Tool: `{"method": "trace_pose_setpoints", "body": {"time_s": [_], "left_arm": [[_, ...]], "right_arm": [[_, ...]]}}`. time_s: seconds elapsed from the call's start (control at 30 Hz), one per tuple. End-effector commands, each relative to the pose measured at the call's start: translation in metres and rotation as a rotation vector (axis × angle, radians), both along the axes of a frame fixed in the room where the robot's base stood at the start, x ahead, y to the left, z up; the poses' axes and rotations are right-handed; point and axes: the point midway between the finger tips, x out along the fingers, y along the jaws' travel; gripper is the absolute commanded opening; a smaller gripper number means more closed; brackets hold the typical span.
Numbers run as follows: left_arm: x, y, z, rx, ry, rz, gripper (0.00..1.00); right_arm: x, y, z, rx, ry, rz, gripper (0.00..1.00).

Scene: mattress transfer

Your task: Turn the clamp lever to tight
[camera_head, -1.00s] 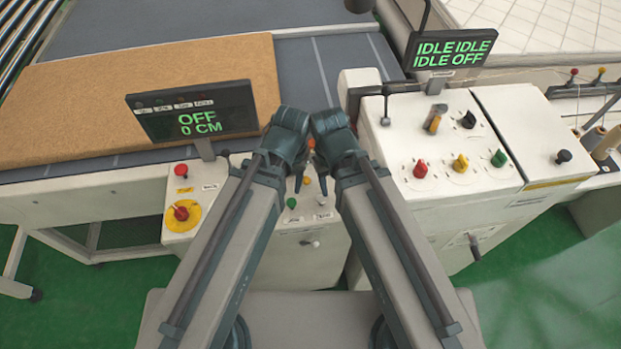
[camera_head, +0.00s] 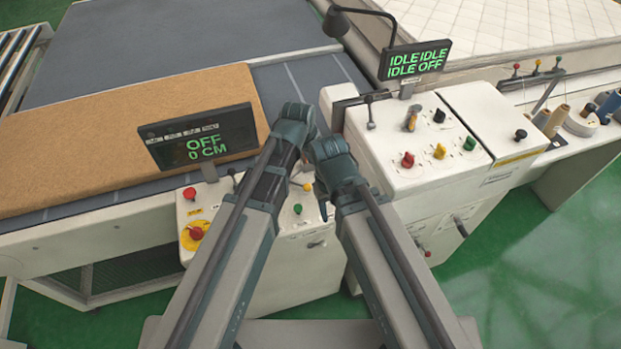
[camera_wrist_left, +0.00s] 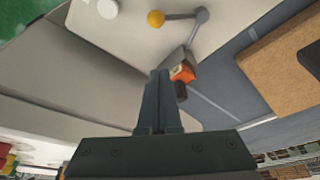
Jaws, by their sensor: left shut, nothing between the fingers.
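A grey lever with a yellow ball knob (camera_wrist_left: 156,18) is on the white machine top in the left wrist view; its yellow knob (camera_head: 307,187) shows small between my arms in the head view. I cannot read a label that marks it as the clamp lever. My left gripper (camera_wrist_left: 159,73) is shut and empty, apart from the lever, with its tips near a small orange-and-black part (camera_wrist_left: 182,76). In the head view the left fingers are mostly hidden by the wrist. My right gripper (camera_head: 323,209) points down over the console; its finger opening is unclear.
A screen reading OFF 0 CM (camera_head: 202,140) stands left, near a red emergency button (camera_head: 196,233). The right console (camera_head: 400,188) carries several coloured knobs, a T-handle (camera_head: 371,112) and an IDLE screen (camera_head: 414,60). Brown board (camera_head: 80,140) lies on the table. Green floor is open at right.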

Motion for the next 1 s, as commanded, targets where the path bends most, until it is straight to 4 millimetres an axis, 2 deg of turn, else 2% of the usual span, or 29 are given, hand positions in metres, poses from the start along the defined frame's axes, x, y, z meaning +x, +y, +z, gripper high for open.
{"method": "trace_pose_setpoints", "body": {"time_s": [0.17,0.37,0.9,0.97,1.0], "left_arm": [[0.001,0.0,-0.005,0.0,0.001,0.0,0.0],[0.005,-0.002,-0.02,0.0,0.001,0.0,0.0],[0.026,-0.012,-0.094,0.001,0.0,0.0,0.0],[0.028,-0.013,-0.102,0.001,0.0,0.0,0.0],[0.024,-0.012,-0.1,0.001,0.001,0.001,0.0]], "right_arm": [[0.0,0.0,-0.005,0.0,0.0,0.0,0.5],[0.0,0.0,-0.02,0.0,0.0,0.001,0.5],[0.0,0.0,-0.094,0.0,0.0,-0.001,0.5],[0.0,0.0,-0.102,0.0,0.0,-0.001,0.5],[0.0,0.0,-0.1,0.0,0.0,-0.001,0.5]]}}
